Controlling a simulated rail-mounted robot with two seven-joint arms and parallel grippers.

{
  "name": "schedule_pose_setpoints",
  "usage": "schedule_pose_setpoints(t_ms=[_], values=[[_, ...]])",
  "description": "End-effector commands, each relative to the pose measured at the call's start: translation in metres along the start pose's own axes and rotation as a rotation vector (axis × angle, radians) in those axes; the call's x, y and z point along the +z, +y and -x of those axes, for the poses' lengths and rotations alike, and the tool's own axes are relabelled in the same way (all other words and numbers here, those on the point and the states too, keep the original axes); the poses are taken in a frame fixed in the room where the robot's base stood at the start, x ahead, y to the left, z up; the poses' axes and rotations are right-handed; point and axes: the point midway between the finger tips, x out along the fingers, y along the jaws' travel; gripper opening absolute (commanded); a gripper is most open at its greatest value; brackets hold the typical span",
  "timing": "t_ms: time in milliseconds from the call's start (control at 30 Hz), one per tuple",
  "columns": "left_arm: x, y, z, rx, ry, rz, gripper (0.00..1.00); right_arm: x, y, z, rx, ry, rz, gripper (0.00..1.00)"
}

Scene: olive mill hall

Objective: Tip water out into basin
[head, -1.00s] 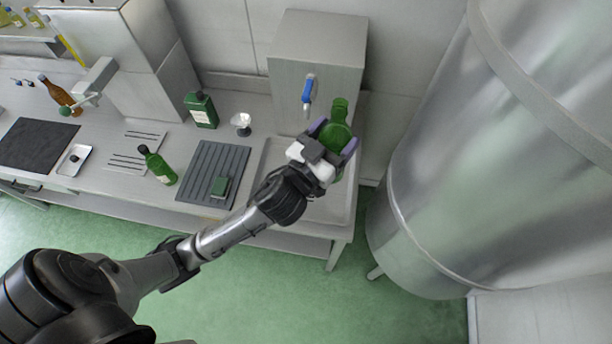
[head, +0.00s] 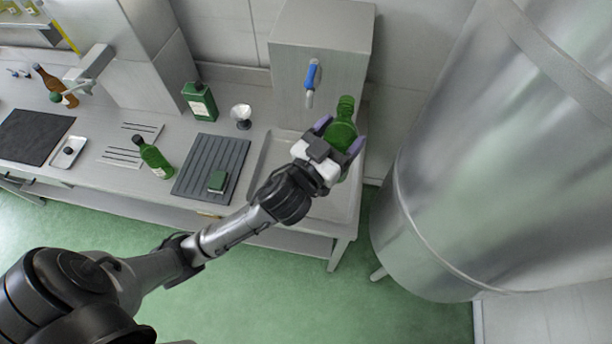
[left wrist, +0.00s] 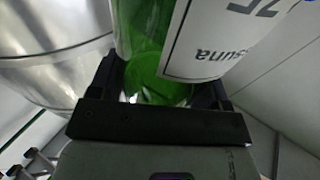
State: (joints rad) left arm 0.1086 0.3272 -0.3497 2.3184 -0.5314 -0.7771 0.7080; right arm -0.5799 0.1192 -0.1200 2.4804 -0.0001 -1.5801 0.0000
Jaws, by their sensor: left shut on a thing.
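My left gripper (head: 339,136) is shut around the body of a green glass bottle (head: 345,127) and holds it over the basin (head: 262,160) at the right end of the steel counter. The bottle's open neck points up the picture, toward the steel box with the blue-handled tap; its exact tilt is hard to tell. In the left wrist view the green bottle (left wrist: 140,30) sits between the fingers, with a white label on its side. No water stream shows. The arm and gripper hide part of the basin. My right gripper is not in view.
The tap (head: 311,80) juts out just beyond the bottle. A small glass (head: 241,115), another green bottle (head: 154,158) and a green canister (head: 199,101) stand nearby. A large steel tank (head: 470,160) stands right.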

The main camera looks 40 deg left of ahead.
Motion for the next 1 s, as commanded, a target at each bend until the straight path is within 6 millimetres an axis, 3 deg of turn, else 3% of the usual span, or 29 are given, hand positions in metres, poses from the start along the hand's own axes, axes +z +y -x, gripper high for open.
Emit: schedule_pose_setpoints(t_ms=[33, 467, 1000], values=[[0.017, 0.000, 0.002, -0.002, 0.005, 0.001, 0.18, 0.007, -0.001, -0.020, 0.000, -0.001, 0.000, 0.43], [0.078, -0.016, 0.002, -0.059, 0.005, -0.007, 0.18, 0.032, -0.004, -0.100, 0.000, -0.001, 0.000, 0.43], [0.169, -0.069, -0.002, -0.218, 0.004, -0.031, 0.18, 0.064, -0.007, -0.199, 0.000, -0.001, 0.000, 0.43]])
